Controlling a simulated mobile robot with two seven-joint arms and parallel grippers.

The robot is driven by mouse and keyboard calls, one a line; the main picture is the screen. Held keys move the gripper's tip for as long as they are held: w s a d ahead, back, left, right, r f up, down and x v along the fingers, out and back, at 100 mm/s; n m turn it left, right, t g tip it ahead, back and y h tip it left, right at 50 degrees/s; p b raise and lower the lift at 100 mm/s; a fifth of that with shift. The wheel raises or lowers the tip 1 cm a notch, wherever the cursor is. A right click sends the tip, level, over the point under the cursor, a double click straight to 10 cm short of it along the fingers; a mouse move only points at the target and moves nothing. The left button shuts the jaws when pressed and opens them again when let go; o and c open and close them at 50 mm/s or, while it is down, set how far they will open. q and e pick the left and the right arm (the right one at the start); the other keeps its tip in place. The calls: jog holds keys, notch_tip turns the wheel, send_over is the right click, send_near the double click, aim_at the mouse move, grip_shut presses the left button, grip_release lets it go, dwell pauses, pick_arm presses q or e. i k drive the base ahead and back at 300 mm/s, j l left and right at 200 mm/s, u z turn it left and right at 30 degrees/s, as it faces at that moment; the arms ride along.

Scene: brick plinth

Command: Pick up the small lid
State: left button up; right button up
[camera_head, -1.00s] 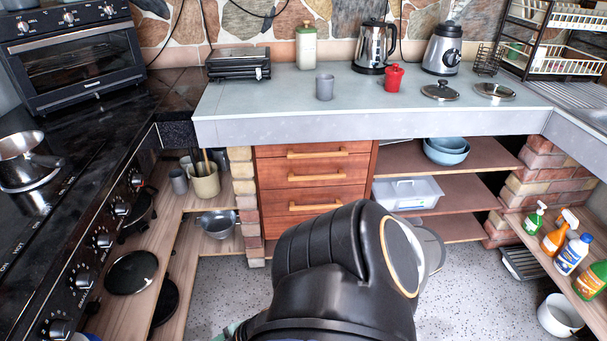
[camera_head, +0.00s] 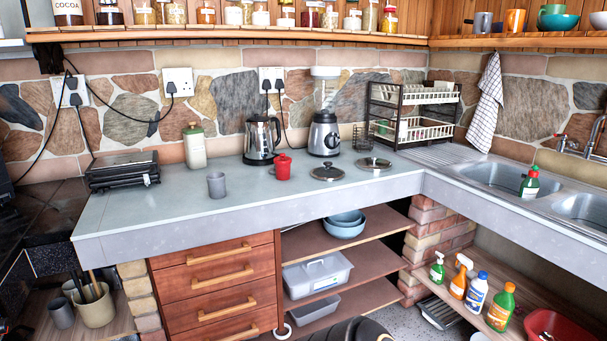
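Two round lids with knobs lie on the grey countertop in front of the blender. The left lid (camera_head: 327,172) is dark with a black knob. The right lid (camera_head: 373,164) is paler, with a dark knob, and lies just beside it. They look close in size, and I cannot tell for sure which is the small one. Both lie flat, with nothing on them. Neither of my grippers is in view. Only a dark part of my arm shows at the bottom edge.
A red lidded pot (camera_head: 283,167) and grey cup (camera_head: 217,185) stand left of the lids. The kettle (camera_head: 262,139) and blender (camera_head: 324,133) stand behind. A dish rack (camera_head: 411,114) and sink (camera_head: 500,178) are to the right. The counter's front strip is clear.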

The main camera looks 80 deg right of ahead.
aim_at(328, 173)
jog(key=j+z, duration=0.2)
jog(key=z, duration=2.7)
